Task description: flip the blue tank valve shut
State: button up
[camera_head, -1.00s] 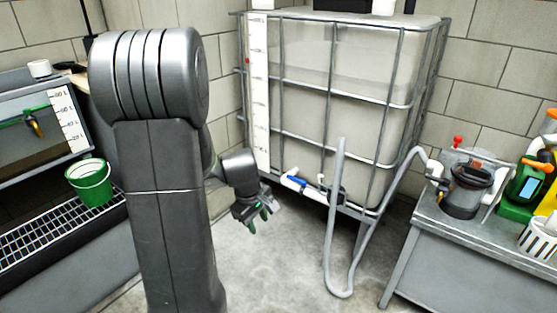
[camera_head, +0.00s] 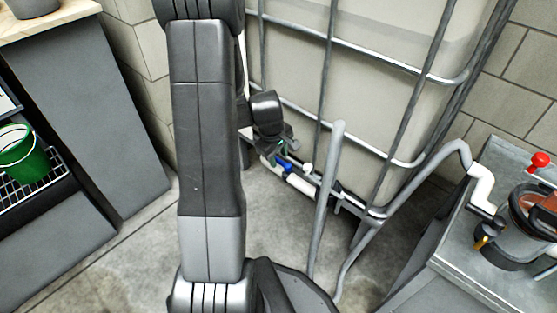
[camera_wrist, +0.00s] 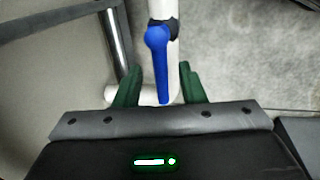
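The blue tank valve handle (camera_wrist: 158,62) lies along the white pipe (camera_wrist: 163,10) in the wrist view, its free end pointing toward my gripper. In the head view the blue handle (camera_head: 284,166) shows low at the front of the caged tank (camera_head: 290,75). My gripper (camera_wrist: 157,84) is open, with one green finger on each side of the handle's free end. I cannot tell whether either finger touches the handle. In the head view my gripper (camera_head: 283,149) is close by the valve, partly hidden by its own wrist.
A metal bench (camera_head: 480,257) with a clear-walled pump or filter canister (camera_head: 515,225) stands at the right. A green bucket (camera_head: 25,160) sits on a rack at the left. Concrete floor is open below.

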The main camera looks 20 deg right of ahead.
jog(key=shift+f, duration=0.2)
grip_shut()
